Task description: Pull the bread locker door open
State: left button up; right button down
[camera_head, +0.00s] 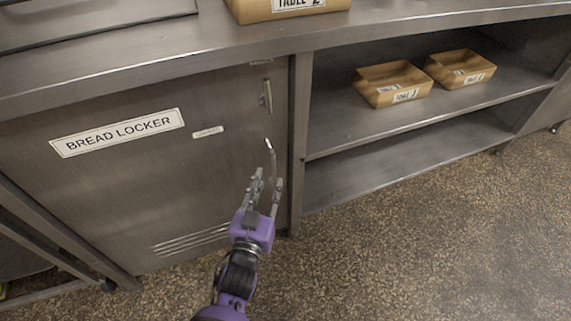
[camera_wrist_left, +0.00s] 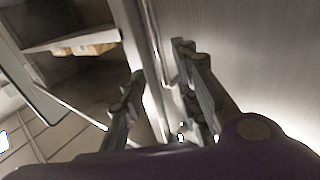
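The bread locker door (camera_head: 120,190) is a grey metal panel with a white "BREAD LOCKER" label and vent slots low down. It looks closed in the head view. Its slim metal handle (camera_head: 271,155) is upright near the door's right edge. My left gripper (camera_head: 267,179) is open at the handle's lower end, in front of the door. In the left wrist view the handle (camera_wrist_left: 152,40) shows between the two spread fingers of the gripper (camera_wrist_left: 158,62). I cannot tell whether either finger touches it. My right gripper is not in view.
Right of the door stand open shelves (camera_head: 350,125) with two cardboard boxes (camera_head: 392,84) (camera_head: 460,69) on the upper one. A box labelled "TABLE 2" (camera_head: 250,10) is on the counter (camera_head: 215,40) above. The speckled floor (camera_head: 420,240) in front is clear.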

aim_at(273, 168)
pick_arm(q)
jog(key=b+x, duration=0.2)
jog(key=x, duration=0.5)
jog(key=shift+w+a+f, duration=0.1)
jog(key=shift+w+a, duration=0.05)
jog(key=shift+c, duration=0.2)
grip_shut()
